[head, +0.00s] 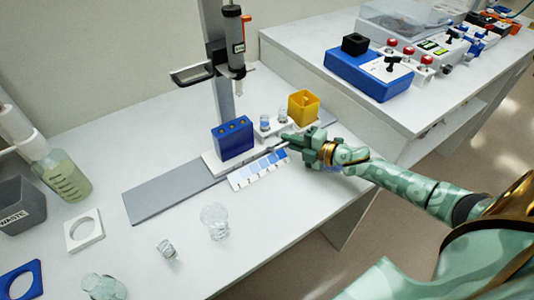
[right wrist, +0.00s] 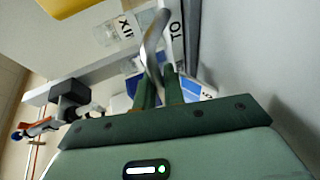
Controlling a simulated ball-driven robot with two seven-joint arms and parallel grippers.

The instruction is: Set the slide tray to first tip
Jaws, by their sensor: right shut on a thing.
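The slide tray (head: 218,168) is a white carriage on a long grey rail (head: 160,192). It carries a blue block with holes (head: 232,139), small clear vials (head: 264,123) and a yellow cup (head: 304,107). A dispenser with its tip (head: 238,73) hangs from a column above and behind the blue block. My right gripper (head: 291,141) is at the tray's front right. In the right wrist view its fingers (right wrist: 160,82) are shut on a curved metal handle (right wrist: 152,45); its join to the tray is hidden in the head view. My left gripper is out of view.
A strip of blue shades (head: 258,170) lies in front of the tray. A clear beaker (head: 215,221), a small jar (head: 167,249) and a white ring holder (head: 84,230) stand nearer. Bare rail extends left of the tray. A higher bench with devices (head: 368,75) is on the right.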

